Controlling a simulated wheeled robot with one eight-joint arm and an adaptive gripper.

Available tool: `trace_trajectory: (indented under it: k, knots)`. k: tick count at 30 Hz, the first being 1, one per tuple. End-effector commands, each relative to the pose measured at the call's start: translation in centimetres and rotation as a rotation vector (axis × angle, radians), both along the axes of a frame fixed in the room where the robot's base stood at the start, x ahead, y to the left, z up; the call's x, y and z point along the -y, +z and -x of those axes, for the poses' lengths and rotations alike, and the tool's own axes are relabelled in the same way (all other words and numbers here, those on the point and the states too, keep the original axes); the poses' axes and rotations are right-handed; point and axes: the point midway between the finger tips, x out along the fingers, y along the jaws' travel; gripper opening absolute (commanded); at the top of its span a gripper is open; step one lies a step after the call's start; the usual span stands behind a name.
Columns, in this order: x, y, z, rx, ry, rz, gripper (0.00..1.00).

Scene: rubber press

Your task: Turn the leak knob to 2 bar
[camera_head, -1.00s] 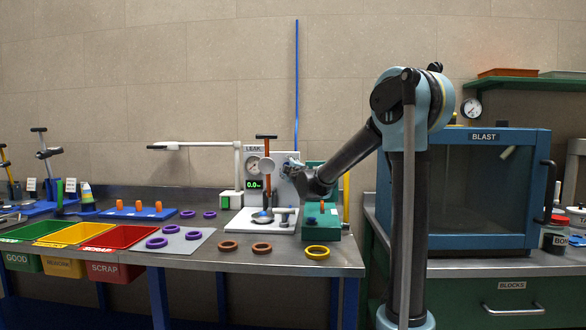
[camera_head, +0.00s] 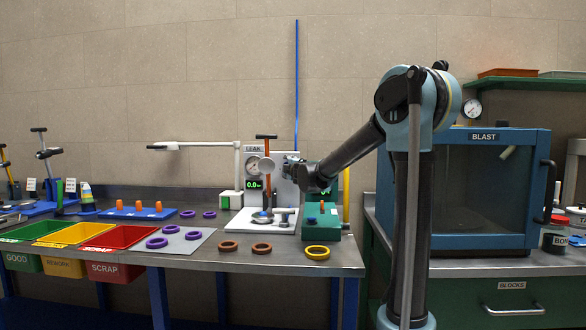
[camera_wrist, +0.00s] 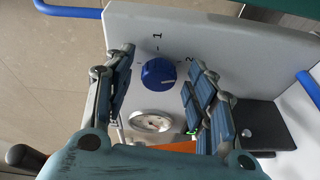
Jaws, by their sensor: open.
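The leak knob (camera_wrist: 158,73) is a round blue dial on the pale leak panel (camera_wrist: 225,35) in the wrist view. Scale marks, with a 1 and a 2, stand around its top and right. A short white line lies on the knob's lower right; its exact reading is hard to tell. My gripper (camera_wrist: 160,82) is open, with one finger to the left of the knob and one to the right, apart from it. In the head view my gripper (camera_head: 292,168) is in front of the leak panel and hides the knob. The green display (camera_head: 254,185) reads 0.0.
A round gauge (camera_wrist: 151,122) is just below the knob in the wrist view. An orange-handled clamp (camera_head: 266,165) stands left of my gripper. A green box (camera_head: 320,222) is below my wrist. The blast cabinet (camera_head: 470,190) is to the right.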

Motion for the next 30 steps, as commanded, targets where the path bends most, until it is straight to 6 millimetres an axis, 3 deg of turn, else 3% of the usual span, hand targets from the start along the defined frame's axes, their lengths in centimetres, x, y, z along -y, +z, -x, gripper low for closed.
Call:
trace_trajectory:
  k: [30]
  knots:
    - [-0.05,0.30,-0.03,-0.011,0.001,0.337,0.51]
